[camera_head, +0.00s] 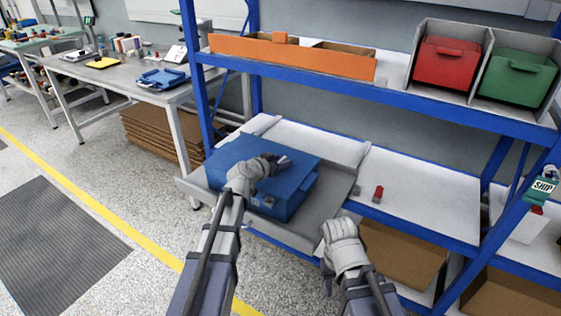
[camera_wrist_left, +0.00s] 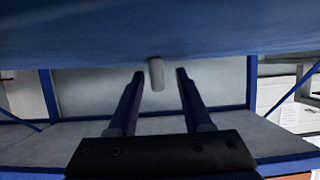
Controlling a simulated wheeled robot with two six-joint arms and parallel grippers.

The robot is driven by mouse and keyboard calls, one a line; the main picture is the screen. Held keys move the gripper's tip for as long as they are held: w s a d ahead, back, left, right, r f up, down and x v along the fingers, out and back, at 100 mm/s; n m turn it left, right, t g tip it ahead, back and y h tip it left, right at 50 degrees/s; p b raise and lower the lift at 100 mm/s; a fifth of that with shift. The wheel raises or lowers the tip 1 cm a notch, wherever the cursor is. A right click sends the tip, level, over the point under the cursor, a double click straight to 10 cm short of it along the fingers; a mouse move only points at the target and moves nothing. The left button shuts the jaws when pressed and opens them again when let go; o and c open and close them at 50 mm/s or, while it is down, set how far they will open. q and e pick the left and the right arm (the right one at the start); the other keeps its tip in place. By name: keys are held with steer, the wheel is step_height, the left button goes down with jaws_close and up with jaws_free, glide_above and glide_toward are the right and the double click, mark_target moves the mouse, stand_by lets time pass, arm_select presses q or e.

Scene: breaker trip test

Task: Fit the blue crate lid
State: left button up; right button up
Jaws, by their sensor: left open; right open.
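The blue crate (camera_head: 268,203) stands on a grey tray at the left of the lower shelf. Its top is a flat blue panel, which looks like the lid (camera_head: 232,158); I cannot tell whether it is seated. My left gripper (camera_head: 284,163) is open just over that panel and hides part of it. In the left wrist view, a blue surface (camera_wrist_left: 160,35) fills the top. A small pale peg (camera_wrist_left: 156,75) shows between the open fingers, apart from both. My right gripper (camera_head: 338,230) is empty in front of the tray's right side; its fingertips are not clear.
The grey tray (camera_head: 325,205) juts toward me. A small red item (camera_head: 378,193) lies on the shelf to its right, where the surface is mostly bare. An upper shelf holds an orange bin (camera_head: 290,57), a red bin (camera_head: 446,62) and a green bin (camera_head: 517,76).

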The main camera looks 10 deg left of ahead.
arm_select(q)
steer(key=p+v, duration=0.3)
steer(key=v, duration=0.5)
steer(key=shift+w, duration=0.1)
stand_by(0.4)
steer(key=s+d+r+m+g+p, duration=0.2)
steer(key=s+d+g+p, duration=0.6)
steer(key=s+d+p, duration=0.5)
steer(key=s+r+n+g+y+p, duration=0.1)
steer(key=s+r+g+y+p, duration=0.1)
steer(key=s, duration=0.5)
steer(key=s+r+n+g+y+p, duration=0.1)
steer(key=s+r+g+y+p, duration=0.2)
steer(key=s, duration=0.4)
steer(key=shift+a+y+p, duration=0.4)
steer(key=shift+y+p, duration=0.1)
steer(key=shift+p, duration=0.7)
